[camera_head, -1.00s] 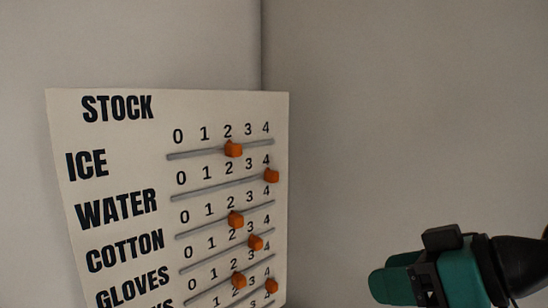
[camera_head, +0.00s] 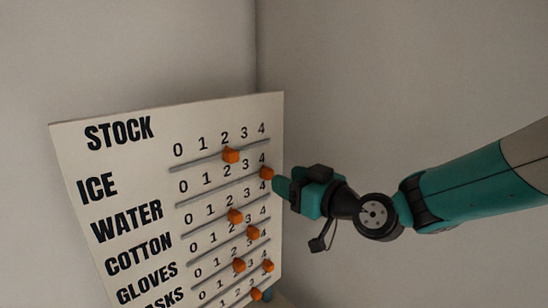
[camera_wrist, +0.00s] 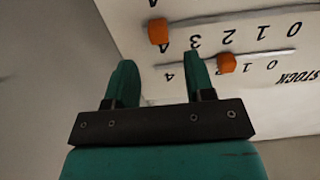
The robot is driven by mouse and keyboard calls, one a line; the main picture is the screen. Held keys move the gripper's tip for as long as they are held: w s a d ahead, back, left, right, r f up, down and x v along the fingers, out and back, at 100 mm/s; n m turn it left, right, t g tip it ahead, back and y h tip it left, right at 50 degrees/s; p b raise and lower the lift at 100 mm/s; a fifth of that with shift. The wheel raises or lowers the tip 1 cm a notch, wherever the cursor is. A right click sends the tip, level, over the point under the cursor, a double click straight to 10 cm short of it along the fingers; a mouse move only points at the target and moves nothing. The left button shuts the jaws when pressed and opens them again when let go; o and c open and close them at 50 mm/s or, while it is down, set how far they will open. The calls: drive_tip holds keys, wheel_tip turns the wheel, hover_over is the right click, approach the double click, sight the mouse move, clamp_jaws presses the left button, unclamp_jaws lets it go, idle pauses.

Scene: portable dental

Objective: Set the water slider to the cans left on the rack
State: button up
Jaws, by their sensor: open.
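The white stock board (camera_head: 75,145) has rows of sliders with orange knobs, each scaled 0 to 4. The water knob (camera_head: 267,173) is at the right end of the second track, by 4. In the wrist view the water knob (camera_wrist: 158,31) lies beyond my fingertips, roughly in line with the gap between them. My gripper (camera_head: 278,186) is at the board's right edge, just right of the water knob. In the wrist view my gripper (camera_wrist: 159,63) is open with nothing between its fingers. No rack or cans are in view.
The ice knob (camera_head: 231,155) is at 2 on the track above; in the wrist view the ice knob (camera_wrist: 226,63) is close to the right finger. The cotton knob (camera_head: 235,216) and several others are below. Bare walls stand behind and right.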

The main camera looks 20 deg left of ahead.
sight(271, 172)
drive_tip(key=p+x, duration=0.2)
drive_tip(key=x, duration=0.3)
